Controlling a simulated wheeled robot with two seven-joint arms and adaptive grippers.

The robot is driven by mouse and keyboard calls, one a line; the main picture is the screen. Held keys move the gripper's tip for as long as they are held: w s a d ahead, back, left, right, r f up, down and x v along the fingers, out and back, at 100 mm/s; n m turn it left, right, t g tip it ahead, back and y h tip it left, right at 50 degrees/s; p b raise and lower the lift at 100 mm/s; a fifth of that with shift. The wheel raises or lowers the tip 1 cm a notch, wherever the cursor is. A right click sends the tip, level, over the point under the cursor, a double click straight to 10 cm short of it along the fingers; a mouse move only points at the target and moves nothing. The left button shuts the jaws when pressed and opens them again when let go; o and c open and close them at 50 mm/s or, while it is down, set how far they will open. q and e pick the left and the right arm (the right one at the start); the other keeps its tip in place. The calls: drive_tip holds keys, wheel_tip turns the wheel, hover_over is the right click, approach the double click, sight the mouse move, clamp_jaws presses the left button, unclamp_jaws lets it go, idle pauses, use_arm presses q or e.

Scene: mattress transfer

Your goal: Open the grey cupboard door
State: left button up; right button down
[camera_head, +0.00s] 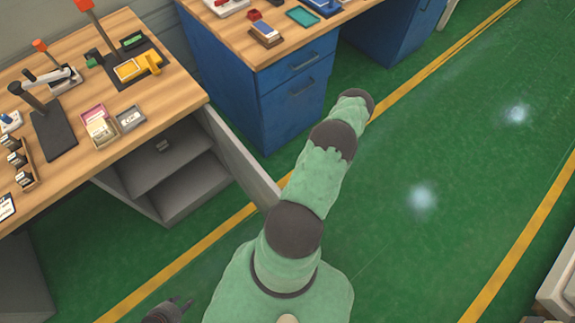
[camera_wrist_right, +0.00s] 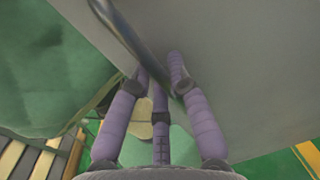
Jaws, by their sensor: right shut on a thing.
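The grey cupboard (camera_head: 158,170) stands under the wooden workbench at the left in the head view. Its grey door (camera_head: 240,160) is swung outward to the right, and the shelves inside show. In the right wrist view the door panel (camera_wrist_right: 235,55) fills the upper right, with a dark bar handle (camera_wrist_right: 122,38) on it. My right gripper (camera_wrist_right: 164,72) has its purple fingers around the lower end of the handle; in the head view it is hidden. My left gripper (camera_head: 180,305) is small at the bottom edge, apart from the cupboard, its fingers slightly spread and empty.
The wooden workbench (camera_head: 60,195) carries tools, small boxes and stands. A blue drawer cabinet (camera_head: 295,100) under another wooden top stands just beyond the door. Green floor with yellow lines (camera_head: 405,245) is open to the right. A pale piece of furniture edges in at lower right.

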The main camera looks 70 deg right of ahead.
drive_tip(key=c, duration=1.1)
unclamp_jaws()
drive_tip(key=shift+c, duration=0.2)
drive_tip(key=v, duration=1.2)
